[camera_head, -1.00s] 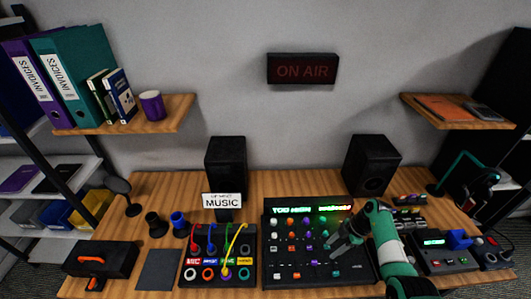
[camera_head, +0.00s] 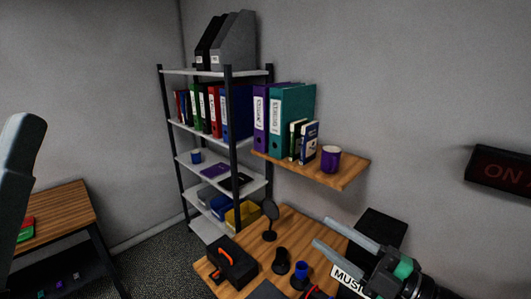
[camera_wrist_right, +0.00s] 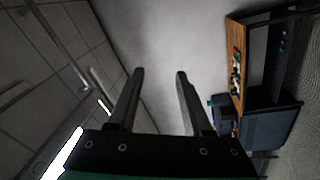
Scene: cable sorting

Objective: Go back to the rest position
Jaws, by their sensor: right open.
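My right gripper (camera_head: 320,232) is in the lower right of the head view, raised in front of the desk, its two grey fingers pointing left. It is open and empty, with a clear gap between the fingers. In the right wrist view the gripper (camera_wrist_right: 160,72) also shows open, with only the pale wall between the fingers. My left gripper does not show clearly in any view.
Below the right gripper, the desk (camera_head: 229,281) holds a black box with an orange handle (camera_head: 231,262), a blue cup (camera_head: 300,271) and a MUSIC sign (camera_head: 347,281). A wall shelf (camera_head: 349,173) carries binders and a purple mug (camera_head: 331,158). A shelving unit stands behind.

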